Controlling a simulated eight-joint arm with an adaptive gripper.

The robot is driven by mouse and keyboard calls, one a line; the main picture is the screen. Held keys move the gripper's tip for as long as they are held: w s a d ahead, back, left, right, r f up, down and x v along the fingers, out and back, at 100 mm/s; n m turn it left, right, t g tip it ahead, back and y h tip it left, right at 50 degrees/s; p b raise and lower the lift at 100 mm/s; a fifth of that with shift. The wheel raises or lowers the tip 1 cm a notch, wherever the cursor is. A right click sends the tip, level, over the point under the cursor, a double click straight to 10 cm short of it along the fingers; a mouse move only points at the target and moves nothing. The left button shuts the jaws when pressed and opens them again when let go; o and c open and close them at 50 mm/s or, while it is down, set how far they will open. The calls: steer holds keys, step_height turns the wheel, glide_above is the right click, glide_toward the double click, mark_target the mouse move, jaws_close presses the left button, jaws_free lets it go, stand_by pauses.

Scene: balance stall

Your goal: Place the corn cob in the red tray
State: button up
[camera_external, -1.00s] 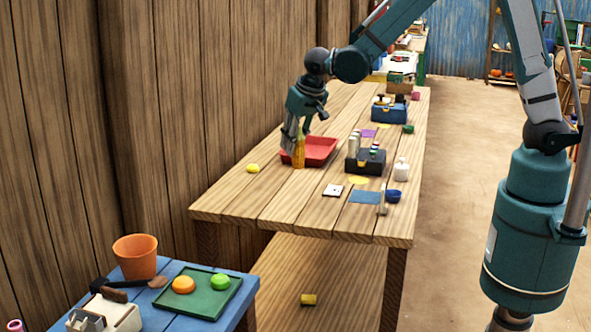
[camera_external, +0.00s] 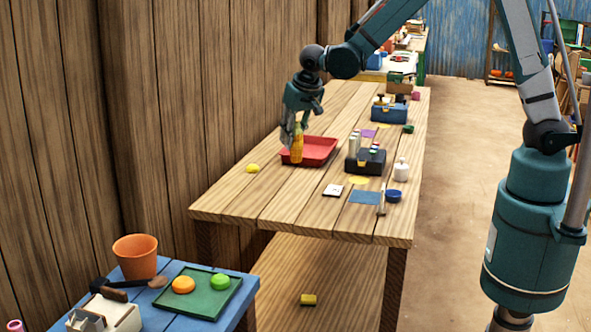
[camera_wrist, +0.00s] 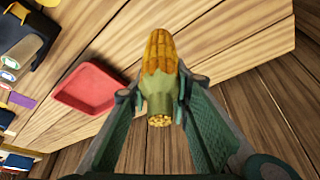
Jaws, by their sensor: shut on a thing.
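The yellow corn cob (camera_external: 297,146) with a green husk base is held upright in my gripper (camera_external: 294,138). In the wrist view the cob (camera_wrist: 162,55) sits between both fingers (camera_wrist: 157,95), which press on its husk end. The red tray (camera_external: 318,150) lies on the wooden table. In the outside view the cob overlaps the tray's left part; its height above the tray is hard to tell. In the wrist view the red tray (camera_wrist: 85,92) is left of the cob and looks empty where it shows.
A yellow lemon-like object (camera_external: 252,168) lies left of the tray. A dark block with bottles (camera_external: 366,160) stands to the right, with a white bottle (camera_external: 401,170) beside it. A blue caddy (camera_external: 388,112) is further back. The wooden wall is close on the left.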

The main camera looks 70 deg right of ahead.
steer(key=w+d+m+g, duration=0.1)
steer(key=d+m, duration=0.1)
steer(key=d, duration=1.5)
steer(key=w+d+m+h, duration=0.1)
steer(key=w+d+m, duration=0.1)
steer(key=d, duration=1.5)
steer(key=shift+r+m+g+p, duration=0.25)
steer(key=shift+m+g+p, duration=0.2)
steer(key=shift+m, duration=0.35)
steer(key=shift+w, duration=0.1)
glide_above(309, 153)
step_height(309, 153, down, 6)
steer(key=shift+f, duration=0.15)
steer(key=shift+d+b, duration=0.1)
steer(key=shift+b, duration=0.2)
steer(key=shift+f, duration=1.85)
steer(key=shift+f+b, duration=0.2)
steer(key=shift+b, duration=0.15)
